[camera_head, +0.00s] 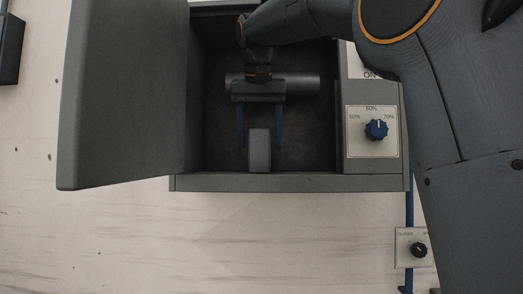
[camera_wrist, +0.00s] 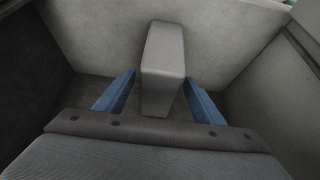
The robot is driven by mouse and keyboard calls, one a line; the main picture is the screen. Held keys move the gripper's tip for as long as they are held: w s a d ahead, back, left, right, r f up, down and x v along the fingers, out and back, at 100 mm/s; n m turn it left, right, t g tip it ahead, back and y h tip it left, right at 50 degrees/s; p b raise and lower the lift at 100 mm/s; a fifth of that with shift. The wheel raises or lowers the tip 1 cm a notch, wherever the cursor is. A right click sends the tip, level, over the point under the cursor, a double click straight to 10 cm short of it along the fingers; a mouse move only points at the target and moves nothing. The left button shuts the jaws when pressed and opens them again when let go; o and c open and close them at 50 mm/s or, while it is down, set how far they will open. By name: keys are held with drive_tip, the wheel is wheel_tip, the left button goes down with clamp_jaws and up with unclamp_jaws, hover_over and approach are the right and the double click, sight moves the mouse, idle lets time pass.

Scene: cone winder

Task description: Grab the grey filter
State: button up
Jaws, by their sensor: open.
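The grey filter (camera_head: 259,150) is a light grey block inside the open box, close to its front wall. In the wrist view the filter (camera_wrist: 163,68) stands in the middle, between the two blue fingers. My gripper (camera_head: 259,143) reaches down into the box with its fingers spread, one on each side of the filter. In the wrist view my gripper (camera_wrist: 160,92) shows a gap at the left finger and a smaller one at the right.
The box (camera_head: 290,183) has walls close around my gripper. Its door (camera_head: 125,95) stands open to the left. A dark cylinder (camera_head: 304,84) lies behind my gripper. A panel with a blue knob (camera_head: 376,130) is on the right; a black knob (camera_head: 419,250) sits lower right.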

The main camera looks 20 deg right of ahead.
drive_tip(key=shift+p+x, duration=0.45)
drive_tip(key=shift+x, duration=1.35)
drive_tip(key=shift+w+d, duration=0.1)
drive_tip(key=c, duration=1.3)
drive_tip(key=shift+r+b, duration=0.25)
drive_tip(key=shift+b, duration=0.05)
